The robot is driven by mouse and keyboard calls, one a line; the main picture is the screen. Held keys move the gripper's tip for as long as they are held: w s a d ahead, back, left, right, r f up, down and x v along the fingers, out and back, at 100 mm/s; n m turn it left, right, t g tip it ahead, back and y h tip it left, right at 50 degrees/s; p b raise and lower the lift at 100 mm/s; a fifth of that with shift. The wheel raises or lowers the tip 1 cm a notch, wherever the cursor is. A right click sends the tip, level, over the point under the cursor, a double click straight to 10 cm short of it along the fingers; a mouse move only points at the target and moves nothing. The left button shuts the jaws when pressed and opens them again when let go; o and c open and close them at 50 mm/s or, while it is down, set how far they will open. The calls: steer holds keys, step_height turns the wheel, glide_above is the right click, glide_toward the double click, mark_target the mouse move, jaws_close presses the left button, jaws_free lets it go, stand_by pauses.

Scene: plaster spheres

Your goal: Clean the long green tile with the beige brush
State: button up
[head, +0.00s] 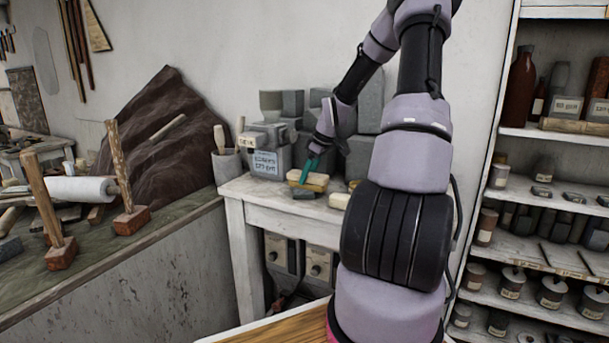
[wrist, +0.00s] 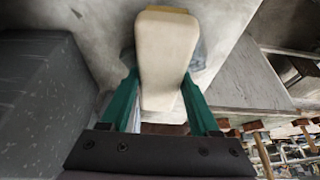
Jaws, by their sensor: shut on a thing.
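My gripper (head: 307,172) reaches over the white table against the wall. Its green fingers also show in the wrist view (wrist: 165,105), shut on the sides of the beige brush (wrist: 165,50). In the head view the brush (head: 311,182) is a pale block with a yellowish lower edge, at the fingertips and low over the tabletop. I cannot tell if it touches the surface below. A small dark grey block (head: 303,194) lies just in front of it. I cannot make out a long green tile in either view.
The white table (head: 262,188) also bears a pale block (head: 339,201) right of the brush. Shelves (head: 535,190) stand right; a bench with mallets (head: 130,219) stands left.

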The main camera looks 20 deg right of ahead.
steer(key=shift+s+d, duration=0.7)
steer(key=shift+s, duration=0.15)
steer(key=shift+w+a, duration=0.7)
steer(key=shift+w, duration=0.2)
steer(key=shift+w+a, duration=0.7)
steer(key=shift+w, duration=0.15)
steer(key=shift+s+d+r, duration=0.7)
steer(key=shift+s+r, duration=0.05)
steer(key=shift+s, duration=0.15)
steer(key=shift+r, duration=0.1)
steer(key=shift+r, duration=1.15)
